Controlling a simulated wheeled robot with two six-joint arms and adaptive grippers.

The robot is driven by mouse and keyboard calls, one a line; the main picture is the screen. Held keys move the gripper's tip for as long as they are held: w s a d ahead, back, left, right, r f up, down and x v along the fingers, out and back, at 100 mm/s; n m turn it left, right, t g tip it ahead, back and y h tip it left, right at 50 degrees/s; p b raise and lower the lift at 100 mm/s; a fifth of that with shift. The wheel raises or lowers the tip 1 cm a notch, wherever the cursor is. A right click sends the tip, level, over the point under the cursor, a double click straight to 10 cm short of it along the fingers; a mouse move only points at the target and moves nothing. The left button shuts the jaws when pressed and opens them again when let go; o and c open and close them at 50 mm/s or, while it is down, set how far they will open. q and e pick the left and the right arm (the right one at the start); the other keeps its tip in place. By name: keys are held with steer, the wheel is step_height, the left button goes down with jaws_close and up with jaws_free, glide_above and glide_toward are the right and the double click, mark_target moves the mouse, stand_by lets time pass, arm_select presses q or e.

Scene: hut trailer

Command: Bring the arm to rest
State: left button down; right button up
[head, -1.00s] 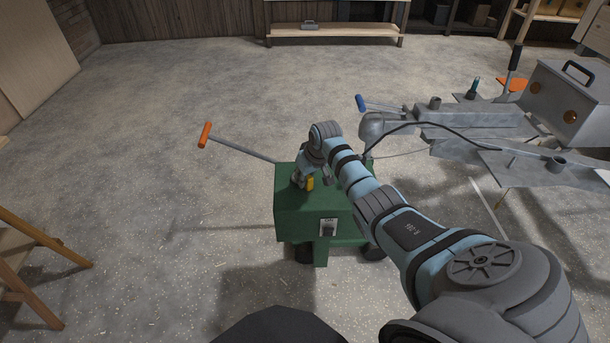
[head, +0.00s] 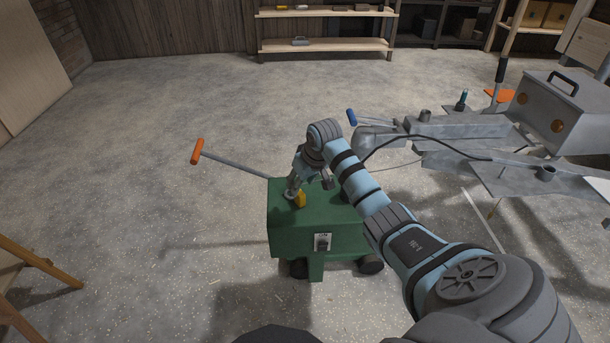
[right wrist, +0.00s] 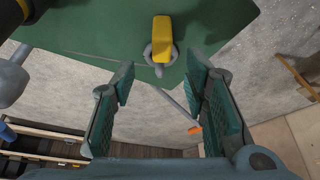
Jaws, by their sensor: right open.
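My right gripper (head: 308,186) is above the top of the green cart box in the head view. In the right wrist view my right gripper (right wrist: 162,78) has its two fingers spread wide with nothing between the pads. A small yellow piece on a grey round base (head: 300,200) stands on the box top close to the gripper. In the right wrist view the yellow piece (right wrist: 162,40) lies beyond the fingertips, apart from them. My left gripper is not in view.
The green cart (head: 300,236) has wheels and a bar with an orange handle (head: 197,151). A grey metal trailer frame (head: 460,135) with a cable stands at right. A wooden trestle (head: 35,262) is at left, a shelf (head: 325,45) at the back.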

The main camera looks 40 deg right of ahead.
steer(key=v, duration=0.6)
